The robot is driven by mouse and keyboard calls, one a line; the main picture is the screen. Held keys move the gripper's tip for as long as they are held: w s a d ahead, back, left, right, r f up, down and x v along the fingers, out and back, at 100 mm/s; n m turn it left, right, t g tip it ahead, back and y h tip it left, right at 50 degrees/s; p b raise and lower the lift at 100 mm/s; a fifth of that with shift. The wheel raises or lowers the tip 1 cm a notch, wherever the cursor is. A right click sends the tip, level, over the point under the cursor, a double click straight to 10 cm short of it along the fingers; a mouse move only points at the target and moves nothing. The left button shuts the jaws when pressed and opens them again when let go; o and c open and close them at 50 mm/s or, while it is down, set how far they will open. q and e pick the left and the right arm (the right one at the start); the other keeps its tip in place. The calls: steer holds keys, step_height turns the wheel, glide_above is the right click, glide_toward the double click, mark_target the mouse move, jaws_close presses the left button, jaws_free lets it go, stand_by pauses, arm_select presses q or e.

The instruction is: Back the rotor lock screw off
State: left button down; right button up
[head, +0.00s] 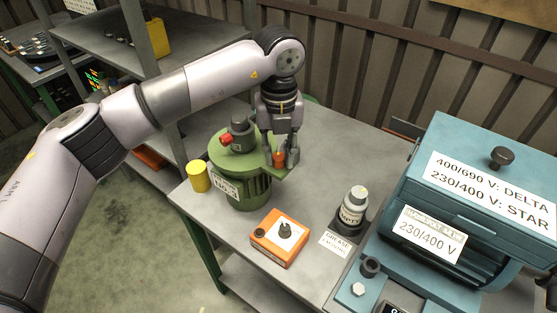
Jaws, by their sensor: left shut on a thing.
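A green disperser unit (227,153), cylindrical with a label on its side, stands upright on the grey table. A grey motor-like part with a red knob (226,140) sits on its top. My left gripper (285,158) points down over the right side of the unit, at a small green ledge. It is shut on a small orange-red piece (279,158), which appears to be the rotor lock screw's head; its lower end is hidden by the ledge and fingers. My right gripper is not in view.
An orange box (280,237) with a dark knob lies in front of the unit. A yellow cylinder (199,176) stands left of it. A grease bottle (353,205) and a large blue machine (480,180) stand to the right. Bare table (340,140) lies behind.

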mark_target(280, 157)
arm_select(q)
steer(key=n+b, duration=0.3)
steer(key=n, duration=0.1)
steer(key=shift+w+d+n+b, duration=0.1)
steer(key=shift+n+b, duration=0.8)
steer(key=shift+n, duration=0.7)
steer(key=shift+r, duration=0.1)
steer(key=c, duration=1.3)
jaws_free()
steer(key=shift+c, duration=0.2)
step_height(280, 157, up, 12)
